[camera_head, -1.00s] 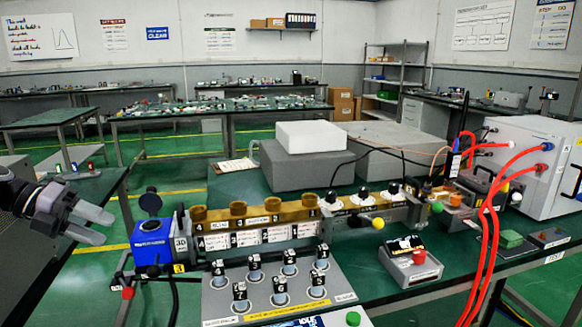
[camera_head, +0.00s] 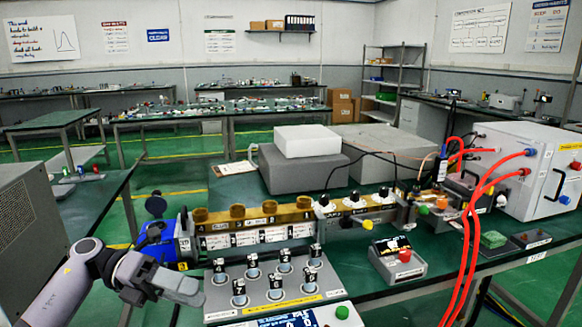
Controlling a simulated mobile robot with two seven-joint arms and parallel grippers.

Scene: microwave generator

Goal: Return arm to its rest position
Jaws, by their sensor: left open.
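My left gripper (camera_head: 181,288) is at the lower left of the head view, its arm coming in from the left edge. Its grey fingers point right and are open, with nothing seen between them. In the picture it lies just left of the grey panel with numbered knobs (camera_head: 310,303) and below the blue unit (camera_head: 160,248); how far it is from them I cannot tell. My right gripper is not in view.
A brass waveguide bench (camera_head: 272,217) runs along the green table. Red cables (camera_head: 475,225) hang from a white unit (camera_head: 530,165). A side table (camera_head: 95,205) stands at the left.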

